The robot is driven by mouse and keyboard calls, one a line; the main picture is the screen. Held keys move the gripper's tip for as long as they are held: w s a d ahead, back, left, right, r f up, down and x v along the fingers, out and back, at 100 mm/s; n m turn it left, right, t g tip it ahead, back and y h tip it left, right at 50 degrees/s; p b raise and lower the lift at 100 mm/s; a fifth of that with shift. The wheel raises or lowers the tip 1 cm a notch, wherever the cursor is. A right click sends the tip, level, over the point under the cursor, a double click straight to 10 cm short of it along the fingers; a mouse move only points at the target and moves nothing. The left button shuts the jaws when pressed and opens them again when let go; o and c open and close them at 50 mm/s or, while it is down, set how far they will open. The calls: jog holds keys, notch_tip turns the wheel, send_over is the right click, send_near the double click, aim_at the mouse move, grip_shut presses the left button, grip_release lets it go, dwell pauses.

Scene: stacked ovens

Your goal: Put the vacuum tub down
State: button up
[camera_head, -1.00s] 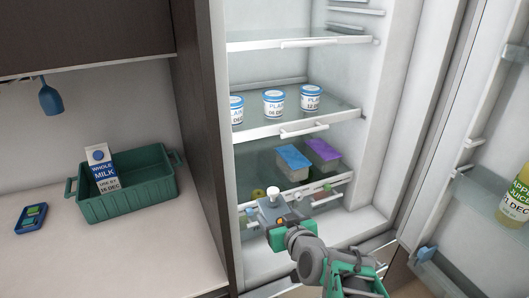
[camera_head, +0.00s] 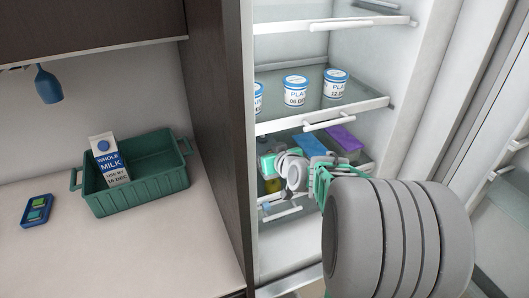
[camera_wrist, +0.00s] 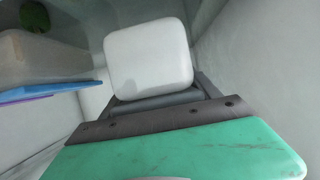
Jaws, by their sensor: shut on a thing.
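My gripper (camera_wrist: 155,98) is shut on a pale, rounded-square thing (camera_wrist: 148,58) in the wrist view, which I take to be the vacuum tub. In the head view my gripper (camera_head: 268,166) is inside the fridge at the lower shelf, left of centre. My arm hides much of that area, and I cannot make out the held tub there. Whether it touches the shelf cannot be told.
A purple-lidded tub (camera_head: 343,139) and a blue-lidded tub (camera_head: 275,145) stand near my gripper. Several white pots (camera_head: 295,90) stand on the shelf above. The open fridge door (camera_head: 490,175) is at right. A green crate (camera_head: 150,196) with milk (camera_head: 110,160) stands on the counter.

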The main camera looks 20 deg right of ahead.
jog(key=shift+w+a+r, duration=0.1)
jog(key=shift+w, duration=1.15)
notch_tip(320, 180, down, 3)
jog(key=shift+p, duration=0.55)
jog(key=shift+f, duration=0.3)
jog(key=shift+f, duration=0.1)
jog(key=o, duration=1.6)
jog(key=shift+s, duration=0.15)
jog(key=b+v, duration=0.1)
jog(key=v, duration=1)
jog(key=shift+s+r, duration=0.3)
